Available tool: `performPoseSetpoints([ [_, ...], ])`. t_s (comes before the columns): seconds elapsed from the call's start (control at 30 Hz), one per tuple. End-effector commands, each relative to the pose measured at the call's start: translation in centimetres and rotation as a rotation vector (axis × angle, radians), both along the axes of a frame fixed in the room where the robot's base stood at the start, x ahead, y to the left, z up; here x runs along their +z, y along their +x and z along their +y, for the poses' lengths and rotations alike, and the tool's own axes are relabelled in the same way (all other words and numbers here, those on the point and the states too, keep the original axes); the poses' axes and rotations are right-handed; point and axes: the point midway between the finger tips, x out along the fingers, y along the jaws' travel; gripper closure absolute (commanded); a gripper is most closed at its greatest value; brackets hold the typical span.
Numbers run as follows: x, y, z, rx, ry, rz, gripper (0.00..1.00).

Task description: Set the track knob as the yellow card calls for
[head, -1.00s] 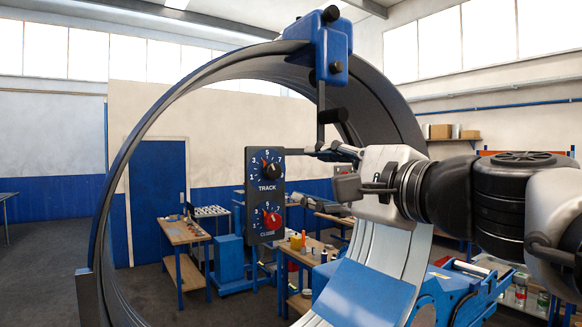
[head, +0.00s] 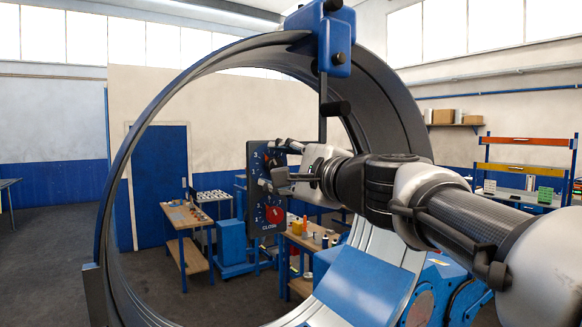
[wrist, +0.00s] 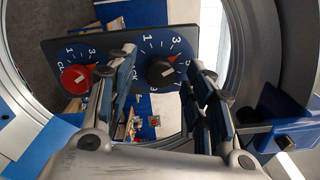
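A dark panel (head: 253,215) hangs inside the large ring. It carries a black track knob and, below, a red close knob (head: 274,215). My arm and gripper (head: 271,165) cover much of the panel's upper part in the head view. In the wrist view the panel (wrist: 106,50) lies sideways, with the black track knob (wrist: 160,72) between my two spread fingers and the red knob (wrist: 76,78) to the left. My gripper (wrist: 160,76) is open around or just in front of the track knob; contact cannot be told. I see no yellow card in these views.
The big dark ring (head: 112,190) surrounds the panel. A blue clamp (head: 331,45) with black knobs sits on its top. Behind stand a wooden bench (head: 188,222) with small items, a second bench (head: 310,240), and shelves at right. The floor (head: 55,260) at left is clear.

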Motion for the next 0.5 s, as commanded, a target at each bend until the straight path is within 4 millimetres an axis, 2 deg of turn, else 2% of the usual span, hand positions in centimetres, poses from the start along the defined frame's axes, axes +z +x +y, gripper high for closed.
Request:
performPoseSetpoints([
  [0.07, 0.00, -0.01, -0.02, 0.000, 0.000, 0.000, 0.57],
  [0.5, 0.00, -0.04, -0.04, 0.000, 0.000, 0.000, 0.86],
])
